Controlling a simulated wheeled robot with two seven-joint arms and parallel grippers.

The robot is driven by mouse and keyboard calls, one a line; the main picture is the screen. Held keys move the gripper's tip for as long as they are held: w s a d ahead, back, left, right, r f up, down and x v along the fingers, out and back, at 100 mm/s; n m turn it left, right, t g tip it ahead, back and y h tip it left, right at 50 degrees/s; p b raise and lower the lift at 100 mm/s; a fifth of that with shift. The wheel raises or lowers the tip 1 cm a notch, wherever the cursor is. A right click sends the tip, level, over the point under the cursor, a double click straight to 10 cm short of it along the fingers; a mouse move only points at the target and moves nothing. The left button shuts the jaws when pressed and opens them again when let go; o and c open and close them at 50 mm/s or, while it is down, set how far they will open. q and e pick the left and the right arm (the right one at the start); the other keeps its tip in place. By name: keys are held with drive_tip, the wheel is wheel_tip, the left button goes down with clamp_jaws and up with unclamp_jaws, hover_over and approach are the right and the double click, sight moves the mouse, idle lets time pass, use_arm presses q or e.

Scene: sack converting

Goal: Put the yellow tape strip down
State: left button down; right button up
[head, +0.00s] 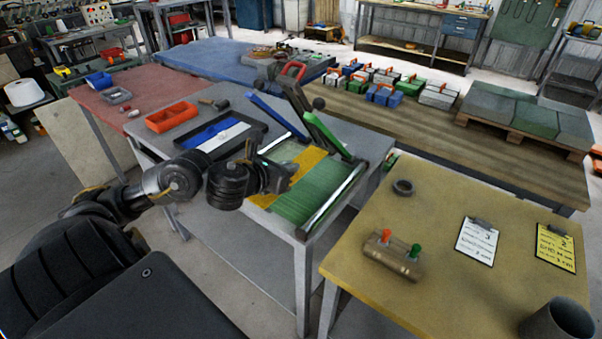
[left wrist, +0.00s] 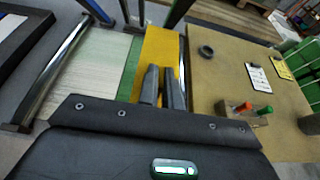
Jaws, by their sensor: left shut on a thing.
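The yellow tape strip (head: 308,163) shows beyond my left gripper (head: 279,177) in the head view, with another bit of yellow on the near side. In the left wrist view the strip (left wrist: 160,48) runs under and past the two fingertips of my gripper (left wrist: 163,72). My left gripper is shut on the strip, over a green woven sheet (head: 308,199) in a bench fixture. The strip lies along or just above the sheet; I cannot tell whether it touches. My gripper hides part of it. My right gripper is not in view.
Metal rails (head: 335,198) edge the sheet, and raised blue and green arms (head: 325,132) stand behind it. A dark tray (head: 222,133) and an orange bin (head: 171,116) lie to the left. The tan table (head: 350,235) at right holds a tape roll (head: 403,187), clipboards and a toggle box (head: 391,257).

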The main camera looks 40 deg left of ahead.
use_arm(q)
drive_tip(key=w+a+f, duration=0.2)
drive_tip(key=w, duration=0.1)
drive_tip(key=w+a+f+b, duration=0.1)
drive_tip(key=w+a+f, duration=0.1)
drive_tip(key=w+f, duration=0.1)
drive_tip(key=w+a+f, duration=0.3)
drive_tip(key=w, duration=0.1)
drive_tip(key=shift+a+f+b, duration=0.1)
drive_tip(key=shift+f+b, duration=0.1)
drive_tip(key=shift+b, duration=0.2)
drive_tip(key=shift+w+a+f, duration=0.3)
drive_tip(key=shift+w+f, duration=0.1)
drive_tip(key=shift+f, duration=0.3)
wheel_tip(320, 180, down, 3)
drive_tip(key=shift+r+p, duration=0.1)
drive_tip(key=shift+p, duration=0.25)
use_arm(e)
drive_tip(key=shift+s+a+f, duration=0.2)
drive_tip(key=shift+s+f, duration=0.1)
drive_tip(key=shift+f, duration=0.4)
use_arm(q)
drive_tip(key=shift+f, duration=0.2)
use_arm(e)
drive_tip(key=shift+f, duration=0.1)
